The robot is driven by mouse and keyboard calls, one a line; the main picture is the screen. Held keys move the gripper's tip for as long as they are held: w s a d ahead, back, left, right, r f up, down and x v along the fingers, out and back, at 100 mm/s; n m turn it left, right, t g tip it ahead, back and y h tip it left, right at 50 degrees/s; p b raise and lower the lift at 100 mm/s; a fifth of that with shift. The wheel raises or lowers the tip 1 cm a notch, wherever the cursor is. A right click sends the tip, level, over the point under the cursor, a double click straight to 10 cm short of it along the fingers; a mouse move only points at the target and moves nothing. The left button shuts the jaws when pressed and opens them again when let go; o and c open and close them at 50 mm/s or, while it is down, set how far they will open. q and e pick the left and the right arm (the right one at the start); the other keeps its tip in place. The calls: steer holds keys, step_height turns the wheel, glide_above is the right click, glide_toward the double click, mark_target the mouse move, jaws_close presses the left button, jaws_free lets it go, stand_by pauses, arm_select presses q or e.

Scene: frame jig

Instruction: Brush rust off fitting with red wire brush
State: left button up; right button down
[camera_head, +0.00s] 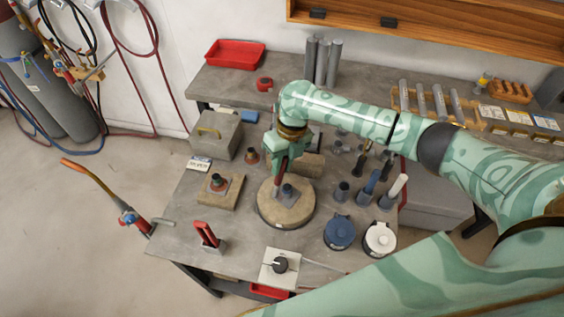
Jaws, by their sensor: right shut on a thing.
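My right gripper (281,172) points down over the round turntable (268,213) on the workbench. It is shut on the red wire brush (277,186), of which only a narrow red part shows below the jaws. The fitting, a small dark grey-blue piece (288,191), stands on the turntable just right of the brush. The brush is very close to the fitting; I cannot tell whether they touch. The bristles and any rust are too small or hidden to make out. My left gripper is not in view.
A red-handled tool (206,234) stands in a holder at the front left. A block with a rusty fitting (218,182) lies left of the turntable. A control box (280,267), blue jar (339,232) and white jar (379,238) line the front. Several upright tools stand right.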

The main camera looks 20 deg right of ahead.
steer(key=shift+f, duration=0.45)
